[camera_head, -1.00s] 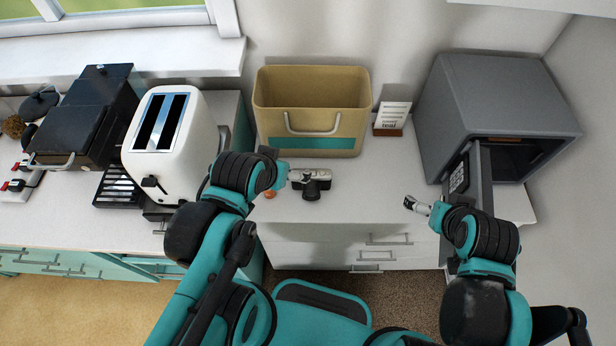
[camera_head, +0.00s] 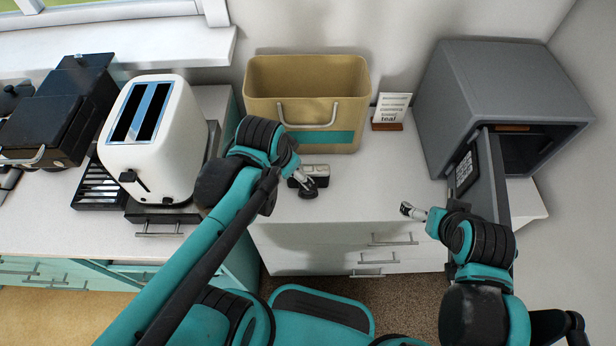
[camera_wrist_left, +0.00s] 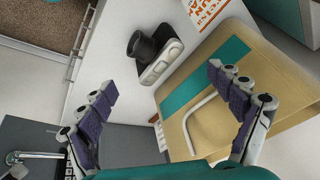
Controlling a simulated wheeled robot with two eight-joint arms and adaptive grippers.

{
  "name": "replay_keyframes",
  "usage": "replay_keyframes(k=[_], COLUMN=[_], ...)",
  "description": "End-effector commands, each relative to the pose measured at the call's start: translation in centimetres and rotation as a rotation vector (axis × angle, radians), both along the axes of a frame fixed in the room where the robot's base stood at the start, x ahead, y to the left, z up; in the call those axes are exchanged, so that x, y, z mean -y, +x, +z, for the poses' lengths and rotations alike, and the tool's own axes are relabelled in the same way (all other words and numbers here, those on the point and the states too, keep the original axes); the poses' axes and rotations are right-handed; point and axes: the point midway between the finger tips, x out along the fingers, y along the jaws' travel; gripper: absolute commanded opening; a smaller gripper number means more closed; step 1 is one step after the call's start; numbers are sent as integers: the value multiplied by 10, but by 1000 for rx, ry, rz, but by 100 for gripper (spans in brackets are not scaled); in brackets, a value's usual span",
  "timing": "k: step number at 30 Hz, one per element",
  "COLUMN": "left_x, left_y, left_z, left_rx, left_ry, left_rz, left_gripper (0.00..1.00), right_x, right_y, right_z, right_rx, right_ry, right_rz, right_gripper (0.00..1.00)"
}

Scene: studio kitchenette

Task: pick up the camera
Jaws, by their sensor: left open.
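The camera (camera_head: 313,178) is a small silver and black one with a dark lens. It rests on the white counter in front of the tan bin. In the left wrist view the camera (camera_wrist_left: 160,55) lies beyond the open fingers, and its lens is in clear view. My left gripper (camera_head: 301,181) is at the camera's left side in the head view, and the wrist partly covers that side. In the left wrist view its jaws (camera_wrist_left: 165,98) are wide apart with nothing between them. My right gripper (camera_head: 411,211) hangs to the right of the camera, too small to judge.
The tan bin (camera_head: 262,108) with a teal stripe stands behind the camera. A small sign (camera_head: 391,108) and a grey safe (camera_head: 475,85) with its door open are to the right. A white toaster (camera_head: 150,155) is at left. Counter between camera and safe is clear.

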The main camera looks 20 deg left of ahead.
Motion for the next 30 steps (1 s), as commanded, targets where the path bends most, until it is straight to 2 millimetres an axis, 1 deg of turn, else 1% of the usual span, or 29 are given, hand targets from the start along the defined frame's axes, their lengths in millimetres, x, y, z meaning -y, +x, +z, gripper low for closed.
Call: replay_keyframes(k=[1,2,5,9,12,15,20,25,30], left_x=[3,5,12,22,28,32,34,34,33], left_y=[9,14,30,49,58,63,65,65,64], left_z=[2,0,-8,-28,-44,-56,-69,-90,-104], left_rx=[-30,-53,-129,-238,-298,-340,-369,-371,-371], left_ry=[23,38,90,145,166,177,183,183,183], left_rz=[-61,-102,-264,-500,-641,-743,-819,-824,-823], left_gripper=[91,91,91,91,91,91,91,91,91], right_x=[0,0,0,0,0,0,0,0,0], right_y=[0,0,0,0,0,0,0,0,0], right_z=[7,9,18,29,35,38,39,30,24], right_rx=[0,0,0,0,0,0,0,0,0], right_ry=[0,0,0,0,0,0,0,0,0], right_rz=[0,0,0,0,0,0,0,0,0], right_gripper=[100,100,100,100,100,100,100,100,100])
